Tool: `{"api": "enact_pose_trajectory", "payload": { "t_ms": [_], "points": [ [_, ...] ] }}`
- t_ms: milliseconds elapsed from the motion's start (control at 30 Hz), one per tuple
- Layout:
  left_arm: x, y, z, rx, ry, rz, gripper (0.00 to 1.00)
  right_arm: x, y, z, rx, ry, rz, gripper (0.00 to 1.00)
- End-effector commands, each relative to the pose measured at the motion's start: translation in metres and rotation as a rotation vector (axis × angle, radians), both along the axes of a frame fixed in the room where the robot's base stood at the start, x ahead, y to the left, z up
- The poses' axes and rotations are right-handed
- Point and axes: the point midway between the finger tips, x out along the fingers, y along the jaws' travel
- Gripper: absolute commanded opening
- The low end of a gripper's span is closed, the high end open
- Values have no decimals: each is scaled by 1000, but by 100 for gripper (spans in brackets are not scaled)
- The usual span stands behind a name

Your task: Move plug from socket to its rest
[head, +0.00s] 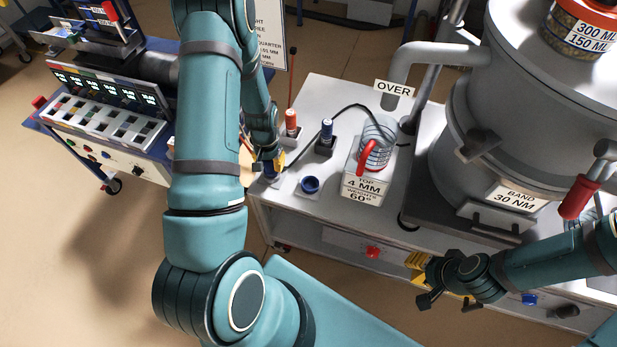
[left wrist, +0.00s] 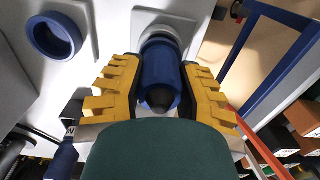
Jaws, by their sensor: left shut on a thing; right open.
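My left gripper (head: 270,166) is shut on a blue plug (left wrist: 160,66), which sits between the yellow fingers in the left wrist view. The plug's far end is at a grey ring fitting (left wrist: 158,33); how deep it sits in it I cannot tell. Beside it is an empty blue ring (head: 310,185) on a pale plate, also visible in the left wrist view (left wrist: 55,36). Which of the two is the socket and which the rest is not marked. My right gripper (head: 430,286) is open and empty at the bench's front edge.
A blue-topped post (head: 326,131) with a black cable and a red one (head: 291,121) stand behind the rings. A labelled block with a red-handled coil (head: 372,156) is to their right. A large grey vessel (head: 500,110) fills the right side.

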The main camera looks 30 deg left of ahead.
Motion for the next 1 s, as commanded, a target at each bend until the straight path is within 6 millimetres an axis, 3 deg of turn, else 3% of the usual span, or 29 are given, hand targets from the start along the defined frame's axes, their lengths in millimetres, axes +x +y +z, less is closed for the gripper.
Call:
{"api": "enact_pose_trajectory", "payload": {
  "t_ms": [700, 733, 800, 1000],
  "points": [
    [0, 0, -11, 0, 1, -1, 0, 0, 0, 0, 0, 0, 0, 47],
    [0, 0, -11, 0, 0, -1, 43, 0, 0, 0, 0, 0, 0, 47],
    [0, 0, -11, 0, 0, -1, 63, 0, 0, 0, 0, 0, 0, 47],
    [0, 0, -11, 0, 0, 0, 63, 0, 0, 0, 0, 0, 0, 47]
  ]
}}
